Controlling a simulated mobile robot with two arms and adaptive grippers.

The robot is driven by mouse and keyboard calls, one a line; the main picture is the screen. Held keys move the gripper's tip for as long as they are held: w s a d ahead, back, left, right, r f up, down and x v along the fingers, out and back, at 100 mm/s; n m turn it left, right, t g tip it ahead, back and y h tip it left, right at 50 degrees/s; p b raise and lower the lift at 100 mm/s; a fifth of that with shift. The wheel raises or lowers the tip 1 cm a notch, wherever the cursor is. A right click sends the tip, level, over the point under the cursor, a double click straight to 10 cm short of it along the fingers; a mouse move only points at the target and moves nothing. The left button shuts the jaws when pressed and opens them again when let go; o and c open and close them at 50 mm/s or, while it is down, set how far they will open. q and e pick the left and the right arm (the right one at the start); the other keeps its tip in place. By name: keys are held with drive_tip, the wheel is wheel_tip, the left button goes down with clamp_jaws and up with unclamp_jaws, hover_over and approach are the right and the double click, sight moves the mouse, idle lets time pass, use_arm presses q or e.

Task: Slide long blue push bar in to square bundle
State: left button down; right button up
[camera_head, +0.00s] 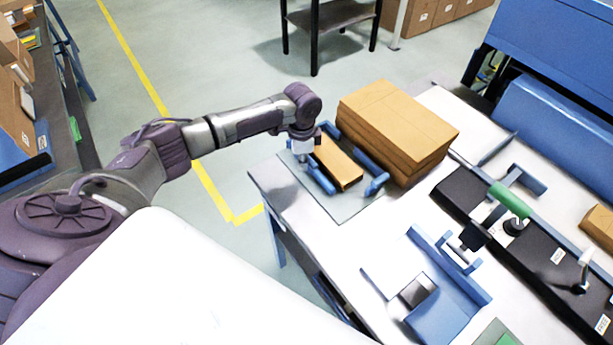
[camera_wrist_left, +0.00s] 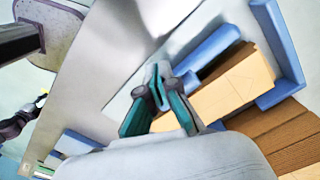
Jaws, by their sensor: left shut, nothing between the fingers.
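The long blue push bar (camera_head: 321,180) lies on the grey plate along the left side of the cardboard bundle (camera_head: 338,163). In the left wrist view the bar (camera_wrist_left: 216,48) runs along the upper side of the bundle (camera_wrist_left: 235,85), with only a narrow dark strip between them. My left gripper (camera_head: 302,156) points down at the far-left end of the bar and bundle. The left wrist view shows its fingers (camera_wrist_left: 159,88) shut and empty, near the bar's end; I cannot tell whether they touch it. My right gripper is not in view.
Other blue guides (camera_head: 363,150) edge the bundle's right and near sides. A tall cardboard stack (camera_head: 398,128) stands close on the right. A blue fixture (camera_head: 447,312) and a black device with a green handle (camera_head: 510,200) occupy the table's right side. The table's left edge is near.

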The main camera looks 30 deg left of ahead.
use_arm(q)
drive_tip(key=shift+w+d+b, duration=0.3)
drive_tip(key=shift+w+b, duration=0.05)
drive_tip(key=shift+w, duration=0.3)
drive_tip(key=shift+w+d+b, duration=0.25)
drive_tip(key=shift+w+b, duration=0.05)
drive_tip(key=shift+w, duration=0.3)
drive_tip(key=shift+s+a+r+p, duration=0.2)
drive_tip(key=shift+s+p, duration=0.15)
drive_tip(key=shift+p, duration=0.25)
drive_tip(key=shift+s+a+r+p, duration=0.15)
drive_tip(key=shift+s+p, duration=0.2)
drive_tip(key=shift+p, duration=0.2)
drive_tip(key=shift+s+a+f+p, duration=0.1)
drive_tip(key=shift+s+a+p, duration=0.1)
drive_tip(key=shift+s+p, duration=0.35)
drive_tip(key=shift+s+a+p, duration=0.2)
drive_tip(key=shift+s+p, duration=0.25)
drive_tip(key=shift+p, duration=0.1)
drive_tip(key=shift+s+a+f+p, duration=0.15)
drive_tip(key=shift+s+p, duration=0.15)
drive_tip(key=shift+s, duration=0.15)
wheel_tip(320, 180, up, 7)
drive_tip(key=p, duration=0.7)
drive_tip(key=shift+f, duration=0.1)
